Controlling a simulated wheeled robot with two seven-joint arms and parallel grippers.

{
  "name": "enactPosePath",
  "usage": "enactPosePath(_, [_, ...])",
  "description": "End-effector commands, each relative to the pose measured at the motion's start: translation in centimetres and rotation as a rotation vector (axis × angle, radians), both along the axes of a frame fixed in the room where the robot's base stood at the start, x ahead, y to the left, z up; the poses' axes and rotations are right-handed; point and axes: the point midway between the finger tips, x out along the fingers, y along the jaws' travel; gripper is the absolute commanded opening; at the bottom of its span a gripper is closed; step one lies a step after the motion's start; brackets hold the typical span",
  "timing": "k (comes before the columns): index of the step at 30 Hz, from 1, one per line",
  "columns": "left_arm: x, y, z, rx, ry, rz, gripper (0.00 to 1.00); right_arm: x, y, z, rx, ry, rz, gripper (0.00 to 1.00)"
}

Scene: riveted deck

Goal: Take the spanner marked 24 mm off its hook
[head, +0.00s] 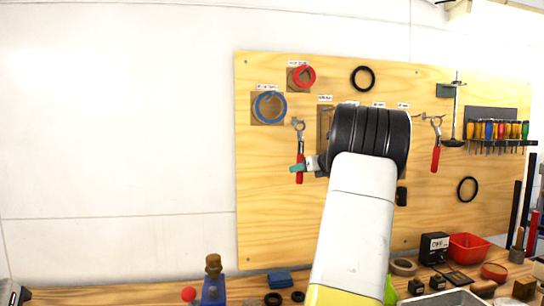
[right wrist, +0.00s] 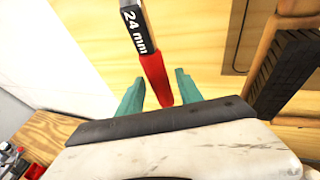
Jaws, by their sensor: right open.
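The spanner marked 24 mm hangs upright against the wooden board, with a grey shank and red handle (head: 299,172). In the right wrist view its black label reads 24 mm (right wrist: 136,28), above the red grip (right wrist: 154,76). My right gripper (head: 305,167) is at the handle's height, its teal fingers open. In the right wrist view the fingers (right wrist: 160,82) stand on either side of the red grip, with a gap visible on each side. My wrist and arm hide the middle of the board. My left gripper is not in view.
A second red-handled spanner (head: 436,150) hangs farther right. A blue ring (head: 258,106) and red ring (head: 311,76) hang above left. A dark ribbed object (right wrist: 282,72) is right of the fingers. The bench below holds a blue bottle (head: 213,290) and a red bin (head: 468,247).

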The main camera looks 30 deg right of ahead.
Motion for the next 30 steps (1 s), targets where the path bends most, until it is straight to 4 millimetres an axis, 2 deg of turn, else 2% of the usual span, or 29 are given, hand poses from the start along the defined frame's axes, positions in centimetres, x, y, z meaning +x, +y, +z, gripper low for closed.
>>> enactPosePath(2, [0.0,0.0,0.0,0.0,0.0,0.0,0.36,0.0,0.0,0.0,0.0,0.0,0.0,0.39])
enactPosePath(8, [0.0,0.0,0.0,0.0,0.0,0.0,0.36,0.0,0.0,0.0,0.0,0.0,0.0,0.0])
enactPosePath(30, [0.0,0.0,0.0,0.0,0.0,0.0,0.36,0.0,0.0,1.3,-0.002,-0.001,0.002,0.0])
